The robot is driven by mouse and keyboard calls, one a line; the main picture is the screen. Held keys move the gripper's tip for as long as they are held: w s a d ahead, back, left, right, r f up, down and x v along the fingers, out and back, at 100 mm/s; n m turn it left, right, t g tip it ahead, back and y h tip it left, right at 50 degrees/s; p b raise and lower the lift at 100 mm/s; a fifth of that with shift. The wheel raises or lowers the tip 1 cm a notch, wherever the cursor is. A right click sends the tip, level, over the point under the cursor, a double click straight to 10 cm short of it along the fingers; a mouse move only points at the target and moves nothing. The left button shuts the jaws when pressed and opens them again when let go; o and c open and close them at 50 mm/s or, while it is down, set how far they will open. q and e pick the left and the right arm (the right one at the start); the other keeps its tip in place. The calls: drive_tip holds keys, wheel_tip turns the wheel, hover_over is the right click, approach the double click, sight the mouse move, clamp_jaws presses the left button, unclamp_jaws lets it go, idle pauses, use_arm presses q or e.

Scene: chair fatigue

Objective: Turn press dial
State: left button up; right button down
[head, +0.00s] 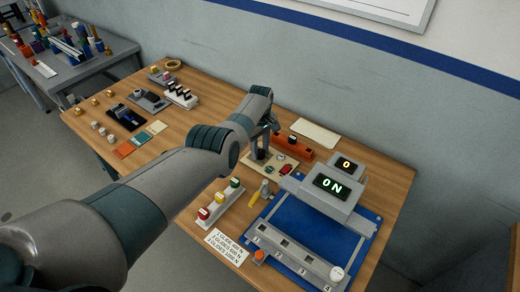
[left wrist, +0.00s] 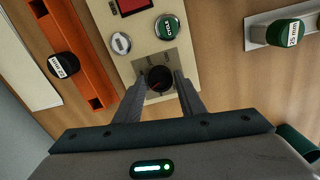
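The press dial (left wrist: 159,79) is a round black knob with a red mark on a grey plate of the cream control panel (left wrist: 120,45). In the left wrist view my left gripper (left wrist: 157,82) has one finger on each side of the dial, with a visible gap to it. I cannot tell how far the fingertips are above the plate. In the head view my left gripper (head: 262,142) points down over the panel's left part and largely hides the dial. My right gripper is not in view.
Beside the dial are a green button (left wrist: 168,27), a silver knob (left wrist: 121,43) and a red switch (left wrist: 132,5). An orange holder (head: 292,147) stands behind the panel. A blue mat (head: 300,222) lies in front.

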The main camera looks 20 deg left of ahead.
sight(260, 152)
use_arm(q)
drive_tip(key=shift+o, duration=0.8)
drive_tip(key=shift+r+p, duration=0.5)
drive_tip(key=shift+r, duration=0.35)
wheel_tip(260, 152, up, 4)
drive_tip(key=shift+r+p, duration=0.2)
drive_tip(key=shift+p, duration=0.3)
wheel_tip(260, 152, up, 11)
drive_tip(key=b, duration=0.2)
drive_tip(key=shift+r, duration=0.15)
drive_tip(key=shift+s, duration=0.1)
